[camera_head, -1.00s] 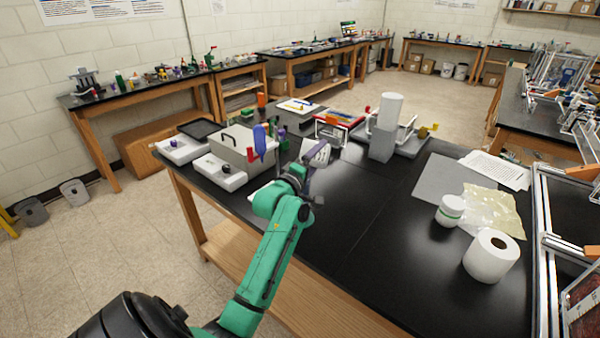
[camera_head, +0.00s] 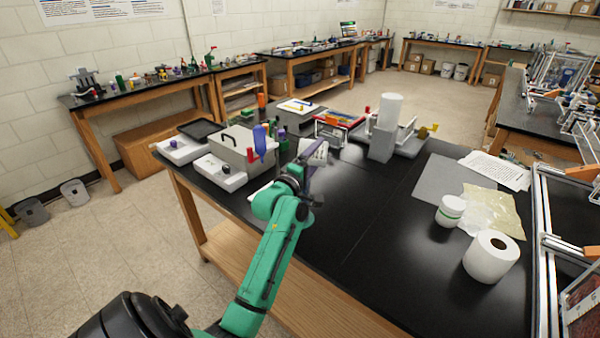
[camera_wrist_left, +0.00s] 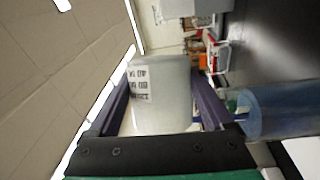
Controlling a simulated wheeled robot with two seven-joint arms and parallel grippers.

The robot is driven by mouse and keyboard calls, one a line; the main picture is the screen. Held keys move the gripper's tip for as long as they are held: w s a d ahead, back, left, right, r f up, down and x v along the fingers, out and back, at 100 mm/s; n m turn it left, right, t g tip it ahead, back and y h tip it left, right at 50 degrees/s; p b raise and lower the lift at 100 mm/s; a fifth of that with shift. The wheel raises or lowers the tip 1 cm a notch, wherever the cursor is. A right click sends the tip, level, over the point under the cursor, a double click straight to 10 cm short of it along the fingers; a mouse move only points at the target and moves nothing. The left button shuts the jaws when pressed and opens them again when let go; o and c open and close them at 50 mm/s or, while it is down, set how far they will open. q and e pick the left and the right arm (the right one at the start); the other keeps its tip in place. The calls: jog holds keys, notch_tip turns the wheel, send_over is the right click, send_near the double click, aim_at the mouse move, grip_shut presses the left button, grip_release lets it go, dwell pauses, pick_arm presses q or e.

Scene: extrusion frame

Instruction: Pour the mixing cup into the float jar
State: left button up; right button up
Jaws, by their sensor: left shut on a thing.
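My left gripper (camera_head: 308,172) is shut on a whitish, translucent cup with dark scale marks, the mixing cup (camera_head: 315,150). In the left wrist view the cup (camera_wrist_left: 165,90) sits between the two purple fingers, and its contents cannot be made out. The cup is held above the table near the grey box. A clear bluish cylinder (camera_wrist_left: 285,112) lies just right of the fingers in the left wrist view, apart from the cup; I cannot tell whether it is the float jar. In the head view, my arm may hide it. My right gripper is not in view.
A grey box (camera_head: 236,152) with a blue paddle (camera_head: 262,142) stands left of the cup. A white cylinder (camera_head: 390,109) stands on a grey block behind. A white lidded jar (camera_head: 450,211) and a paper roll (camera_head: 490,256) stand at right. The black table's middle (camera_head: 370,230) is clear.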

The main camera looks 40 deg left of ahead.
pick_arm(q)
jog(key=shift+s+a+r+n, duration=0.1)
jog(key=shift+r+n, duration=0.1)
jog(key=shift+n, duration=0.3)
